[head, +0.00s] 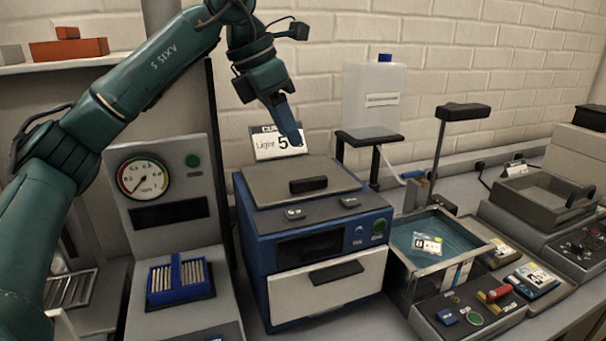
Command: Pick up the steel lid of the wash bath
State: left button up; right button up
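My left gripper (292,133) hangs above and behind the lid, in front of a small sign, and points down. It is apart from the handle. Its blue fingers overlap in this view, so I cannot tell whether they are open or shut. My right gripper is out of view.
The sign (264,145) and a white canister (374,95) stand behind the machine. A gauge panel (165,185) with a blue rack (181,280) is at left. An open teal-liquid tank (405,262), a lamp arm (463,112) and a grey tray with a handle (520,193) are at right.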

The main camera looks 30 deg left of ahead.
pick_arm(q)
send_over(308, 179)
jog(key=s+a, duration=0.1)
jog(key=s, duration=0.1)
notch_tip(308, 179, down, 4)
jog(key=shift+a+f, duration=0.15)
jog(key=shift+f, duration=0.1)
jog(key=shift+p+x, duration=0.7)
jog(key=shift+x, duration=2.05)
jog(key=shift+a, duration=0.15)
jog(key=shift+c, duration=0.5)
grip_shut()
jog(key=shift+r, duration=0.1)
